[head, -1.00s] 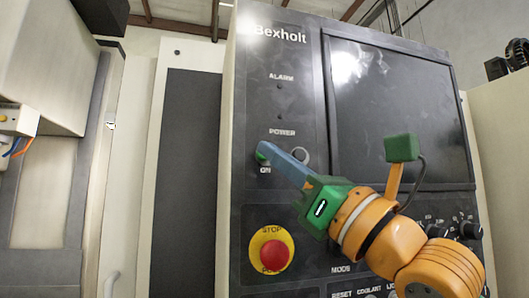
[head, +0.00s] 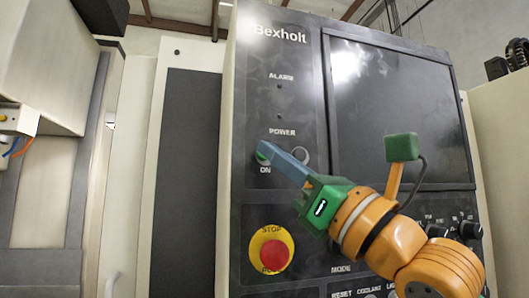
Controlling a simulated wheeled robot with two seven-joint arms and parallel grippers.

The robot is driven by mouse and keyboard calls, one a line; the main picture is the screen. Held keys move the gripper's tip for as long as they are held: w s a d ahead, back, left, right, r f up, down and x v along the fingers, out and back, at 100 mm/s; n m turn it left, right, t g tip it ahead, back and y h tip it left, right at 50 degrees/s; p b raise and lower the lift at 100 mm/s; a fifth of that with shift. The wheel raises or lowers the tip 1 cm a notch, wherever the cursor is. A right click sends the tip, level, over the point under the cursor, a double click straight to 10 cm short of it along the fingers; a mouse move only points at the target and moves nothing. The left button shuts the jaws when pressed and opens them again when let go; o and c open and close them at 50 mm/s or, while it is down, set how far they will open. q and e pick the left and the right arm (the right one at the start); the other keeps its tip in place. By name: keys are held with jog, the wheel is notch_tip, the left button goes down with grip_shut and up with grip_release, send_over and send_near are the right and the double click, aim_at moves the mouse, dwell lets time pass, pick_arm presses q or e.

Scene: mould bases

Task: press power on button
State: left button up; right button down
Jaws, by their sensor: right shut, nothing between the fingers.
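The green power ON button (head: 263,153) sits on the dark control panel (head: 290,215), under the POWER label and above the ON label. My right gripper (head: 266,148) is shut and empty, with its blue-grey fingertips over the right part of the button. The tips appear to be at the button; I cannot tell whether they touch it or how far it is pressed. A round grey power button (head: 301,155) is just right of the fingers. My left gripper is out of view.
A red stop button (head: 274,255) on a yellow ring is below the fingers. A dark screen (head: 395,110) fills the panel's upper right. Several knobs (head: 470,230) are at the lower right, near my right arm.

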jog(key=shift+w, duration=0.1)
dwell(0.3)
jog(key=shift+w+a, duration=0.15)
jog(key=shift+w, duration=0.2)
jog(key=shift+w+a+p, duration=0.1)
jog(key=shift+w+p, duration=0.25)
jog(key=shift+p, duration=0.25)
dwell(0.4)
dwell(0.3)
jog(key=shift+s+b, duration=0.65)
jog(key=shift+b, duration=0.3)
jog(key=shift+d, duration=0.2)
